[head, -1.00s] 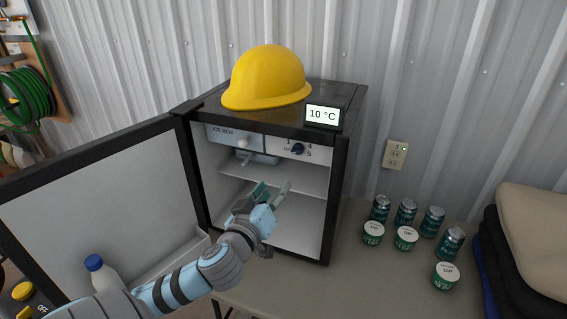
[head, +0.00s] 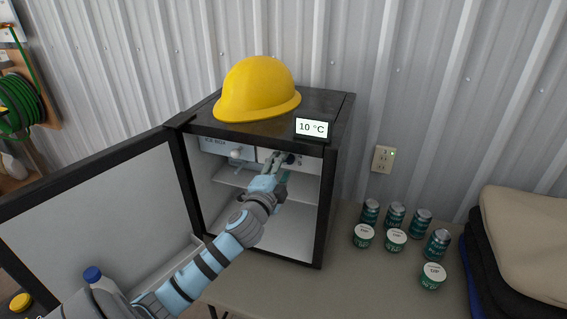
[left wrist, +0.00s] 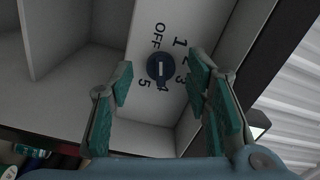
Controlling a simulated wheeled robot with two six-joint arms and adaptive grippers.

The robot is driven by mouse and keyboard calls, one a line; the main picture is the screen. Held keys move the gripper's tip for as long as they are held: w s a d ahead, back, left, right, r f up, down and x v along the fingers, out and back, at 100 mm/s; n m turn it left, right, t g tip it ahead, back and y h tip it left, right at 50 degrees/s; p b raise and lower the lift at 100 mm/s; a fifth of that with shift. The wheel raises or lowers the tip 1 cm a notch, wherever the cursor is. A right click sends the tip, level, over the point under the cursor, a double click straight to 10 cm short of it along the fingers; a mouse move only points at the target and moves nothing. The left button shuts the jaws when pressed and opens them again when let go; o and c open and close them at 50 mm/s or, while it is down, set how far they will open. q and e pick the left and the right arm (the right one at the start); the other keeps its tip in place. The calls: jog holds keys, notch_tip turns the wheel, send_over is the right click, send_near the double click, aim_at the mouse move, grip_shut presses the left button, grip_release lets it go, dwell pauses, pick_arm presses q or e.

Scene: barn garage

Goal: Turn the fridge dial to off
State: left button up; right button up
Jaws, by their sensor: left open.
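The small black fridge (head: 335,170) stands open on the table. Its dark blue dial (left wrist: 161,68) sits on a white panel marked OFF and 1 to 5; the white mark on it lies roughly along the line toward 4, though which end points is unclear. In the head view the dial (head: 291,160) is partly hidden by my gripper. My left gripper (head: 275,160) reaches inside the fridge at the dial panel. In the left wrist view the open green fingers (left wrist: 160,72) stand either side of the dial, apparently without touching it. My right gripper is out of view.
The open fridge door (head: 100,210) stands left of my arm. A yellow hard hat (head: 257,90) and a display (head: 312,128) reading 10 °C sit on top. The ice box (head: 222,146) is beside the dial panel. Several cans (head: 396,215) and tubs (head: 396,239) stand right.

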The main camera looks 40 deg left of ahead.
pick_arm(q)
jog(key=shift+x, duration=0.9)
grip_shut()
jog(key=shift+n, duration=0.6)
grip_release()
jog(key=v, duration=1.2)
